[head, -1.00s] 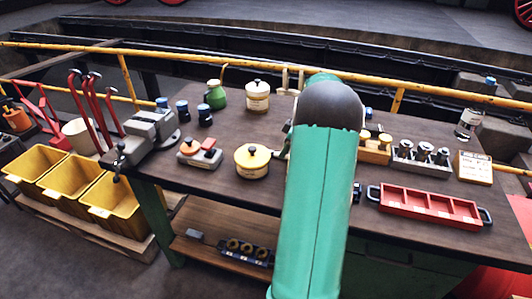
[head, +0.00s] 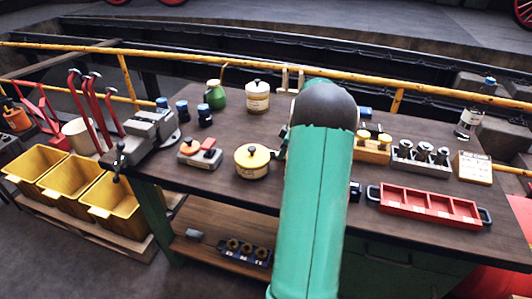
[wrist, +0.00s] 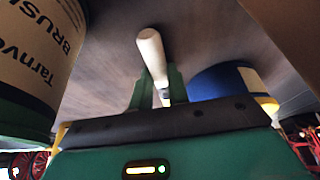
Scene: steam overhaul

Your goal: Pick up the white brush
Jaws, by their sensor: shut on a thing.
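In the wrist view my gripper (wrist: 155,95) is shut on a pale, wood-coloured handle (wrist: 150,50), which I take to be the white brush's handle. The handle stands out between the two green fingers, its rounded end toward the dark tabletop area. The brush's head and bristles are hidden, so I cannot confirm its white part. In the head view my own green arm hides the gripper and whatever it holds.
A labelled container (wrist: 35,60) is close on the left of the wrist view, and a blue-and-white one (wrist: 225,85) on the right. The workbench (head: 225,125) also carries a yellow pot (head: 252,160), a cream tin (head: 257,98) and a red tray (head: 428,205).

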